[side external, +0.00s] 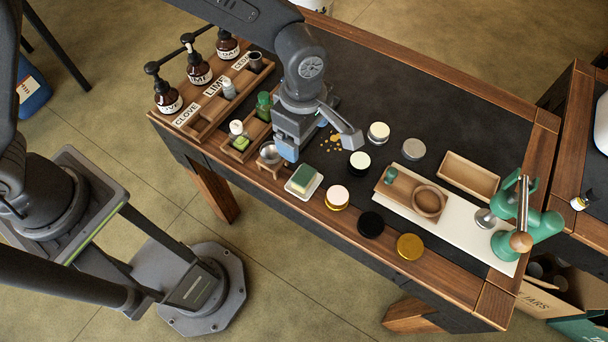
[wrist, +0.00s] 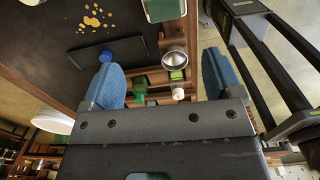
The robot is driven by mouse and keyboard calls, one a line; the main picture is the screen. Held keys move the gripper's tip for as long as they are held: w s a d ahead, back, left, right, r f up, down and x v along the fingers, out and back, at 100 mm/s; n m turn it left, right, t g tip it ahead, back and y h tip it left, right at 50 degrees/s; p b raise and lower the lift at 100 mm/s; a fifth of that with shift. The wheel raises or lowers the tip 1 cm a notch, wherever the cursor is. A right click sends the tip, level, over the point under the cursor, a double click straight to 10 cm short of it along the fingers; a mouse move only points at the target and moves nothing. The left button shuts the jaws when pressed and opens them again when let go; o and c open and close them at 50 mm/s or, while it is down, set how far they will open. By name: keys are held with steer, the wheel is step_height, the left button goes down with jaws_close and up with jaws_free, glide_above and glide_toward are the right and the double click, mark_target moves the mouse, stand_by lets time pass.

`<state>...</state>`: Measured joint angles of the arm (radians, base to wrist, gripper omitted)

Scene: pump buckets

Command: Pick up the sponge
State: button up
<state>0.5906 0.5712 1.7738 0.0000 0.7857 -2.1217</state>
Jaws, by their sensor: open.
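The sponge (side external: 302,178) is green with a paler side and lies on a small white dish (side external: 313,190) near the table's front edge. In the wrist view the green sponge (wrist: 163,9) shows at the top edge, partly cut off, with the dish's white rim around it. My gripper (side external: 303,138) is above the table, behind the sponge and apart from it. In the wrist view its two blue fingers (wrist: 158,80) are spread wide with nothing held between them.
A metal bowl on a wooden stand (side external: 269,154) is close left of the sponge. Jars and lids (side external: 336,197) stand to its right. A wooden rack (side external: 215,105) with pump bottles is at the left. Dark table surface is free at the back.

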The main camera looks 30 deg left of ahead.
mark_target(304, 175)
steer(key=f, duration=0.9)
steer(key=shift+s+d+f, duration=0.1)
steer(key=shift+d+f, duration=0.1)
steer(key=shift+d, duration=0.1)
steer(key=shift+s+f, duration=0.2)
steer(key=shift+f, duration=2.45)
steer(key=shift+c, duration=0.2)
steer(key=c, duration=0.9)
steer(key=shift+r, duration=0.1)
steer(key=shift+c, duration=0.3)
step_height(304, 175, up, 10)
steer(key=shift+f, duration=0.1)
